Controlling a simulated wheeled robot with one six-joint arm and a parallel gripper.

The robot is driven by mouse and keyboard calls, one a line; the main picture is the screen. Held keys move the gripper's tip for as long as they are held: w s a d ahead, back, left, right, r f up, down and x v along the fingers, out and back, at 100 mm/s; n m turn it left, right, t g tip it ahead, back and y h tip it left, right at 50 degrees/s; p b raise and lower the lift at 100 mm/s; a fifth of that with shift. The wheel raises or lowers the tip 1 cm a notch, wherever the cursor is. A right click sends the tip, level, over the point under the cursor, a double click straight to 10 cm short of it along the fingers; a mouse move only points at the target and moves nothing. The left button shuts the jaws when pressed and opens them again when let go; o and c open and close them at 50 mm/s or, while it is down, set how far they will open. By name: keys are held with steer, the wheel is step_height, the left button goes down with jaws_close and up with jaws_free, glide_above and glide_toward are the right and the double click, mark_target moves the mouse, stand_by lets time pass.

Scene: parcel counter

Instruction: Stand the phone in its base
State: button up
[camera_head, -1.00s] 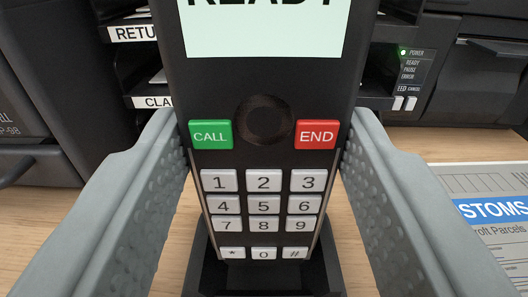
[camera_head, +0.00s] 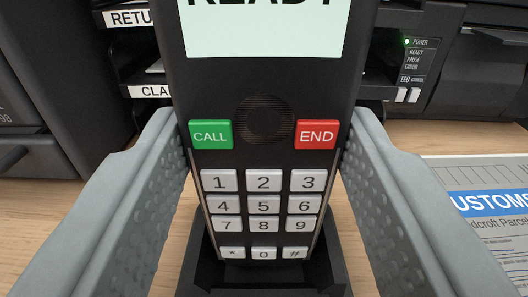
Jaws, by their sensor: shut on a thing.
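The black phone (camera_head: 264,168) is upright in front of me, keypad and lit screen (camera_head: 264,28) facing the camera. My gripper (camera_head: 264,145) is shut on the phone, with one grey finger against each side at about the height of the CALL and END keys. The black base (camera_head: 338,266) stands on the counter below. The phone's lower end shows inside the outline of the base, behind its front edge. The bottom edge of the phone is hidden, so I cannot tell whether it is seated.
A printed customs sheet (camera_head: 480,172) lies on the wooden counter (camera_head: 400,150) at the right. Black letter trays with labels (camera_head: 128,18) stand behind at the left. A dark machine with a green power light (camera_head: 407,42) stands behind at the right.

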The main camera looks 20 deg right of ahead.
steer(key=shift+f, duration=0.6)
steer(key=o, duration=1.2)
steer(key=shift+c, duration=0.2)
steer(key=v, duration=1.7)
steer(key=shift+s, duration=0.2)
steer(key=shift+a+r, duration=0.1)
